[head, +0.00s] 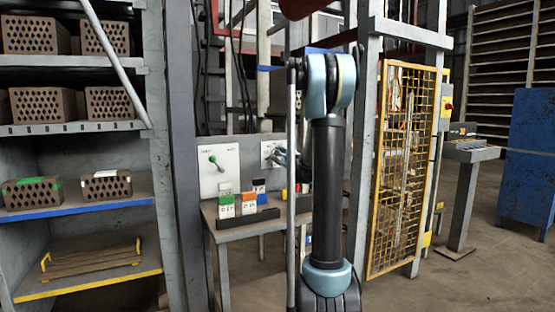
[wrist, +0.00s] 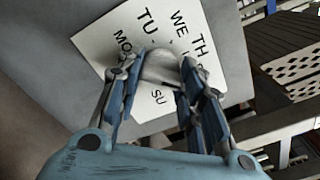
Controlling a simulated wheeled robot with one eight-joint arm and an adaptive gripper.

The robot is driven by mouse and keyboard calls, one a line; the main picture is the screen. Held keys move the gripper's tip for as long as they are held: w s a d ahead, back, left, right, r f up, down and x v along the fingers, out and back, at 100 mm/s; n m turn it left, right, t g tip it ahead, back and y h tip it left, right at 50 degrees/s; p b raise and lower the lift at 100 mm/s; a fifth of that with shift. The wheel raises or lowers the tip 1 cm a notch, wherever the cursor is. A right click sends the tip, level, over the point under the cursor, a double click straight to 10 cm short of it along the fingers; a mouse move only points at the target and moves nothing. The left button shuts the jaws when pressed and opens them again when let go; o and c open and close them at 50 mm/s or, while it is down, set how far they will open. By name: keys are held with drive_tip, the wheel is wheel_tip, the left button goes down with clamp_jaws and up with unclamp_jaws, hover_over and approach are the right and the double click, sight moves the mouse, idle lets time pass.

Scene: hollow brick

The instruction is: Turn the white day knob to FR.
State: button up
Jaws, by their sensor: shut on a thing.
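The white day knob (wrist: 160,66) sits at the middle of a white dial plate (wrist: 100,42) in the wrist view. MO, TU, WE, TH and SU can be read around it; the other day marks, FR among them, are hidden behind my fingers or too unclear to read. My gripper (wrist: 163,72) is shut on the knob, one finger on each side. Which mark the knob points at cannot be told. In the head view the dial plate (head: 267,149) is on the grey board, and my gripper (head: 280,156) is at it, partly hidden by my arm.
A second white plate with a green knob (head: 213,160) is to the left. Below, a grey table (head: 240,226) carries orange, green and dark boxes. Brick shelves (head: 75,129) stand at left, a yellow mesh gate (head: 400,170) at right.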

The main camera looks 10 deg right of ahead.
drive_tip(key=shift+s+a+f, duration=0.1)
drive_tip(key=shift+a, duration=0.05)
drive_tip(key=o, duration=0.9)
drive_tip(key=shift+o, duration=0.8)
drive_tip(key=v, duration=1.1)
drive_tip(key=shift+s, duration=0.35)
